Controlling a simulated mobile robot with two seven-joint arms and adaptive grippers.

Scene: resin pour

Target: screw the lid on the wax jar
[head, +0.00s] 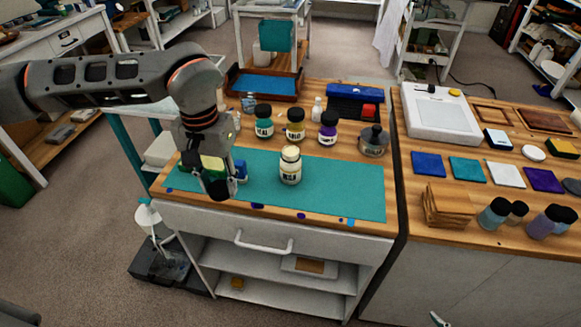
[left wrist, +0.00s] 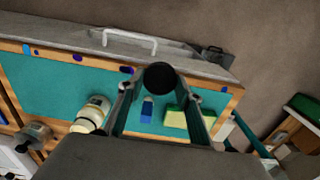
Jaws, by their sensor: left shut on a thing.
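The wax jar (head: 290,167) is a cream jar with dark print and a pale top. It stands upright on the teal mat (head: 335,190); in the left wrist view the jar (left wrist: 92,115) shows at the left. My left gripper (head: 217,190) is over the mat's left part, left of the jar and apart from it. It is shut on a round black lid (left wrist: 159,76), held between the fingertips; in the head view the lid (head: 219,190) is partly hidden by the fingers.
A small blue bottle (head: 241,171) and a green-yellow sponge (left wrist: 186,119) are close to my left gripper. Behind the mat stand green (head: 264,121), yellow (head: 295,124) and purple (head: 328,128) dark-lidded jars and a metal pot (head: 373,142). The mat right of the wax jar is clear.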

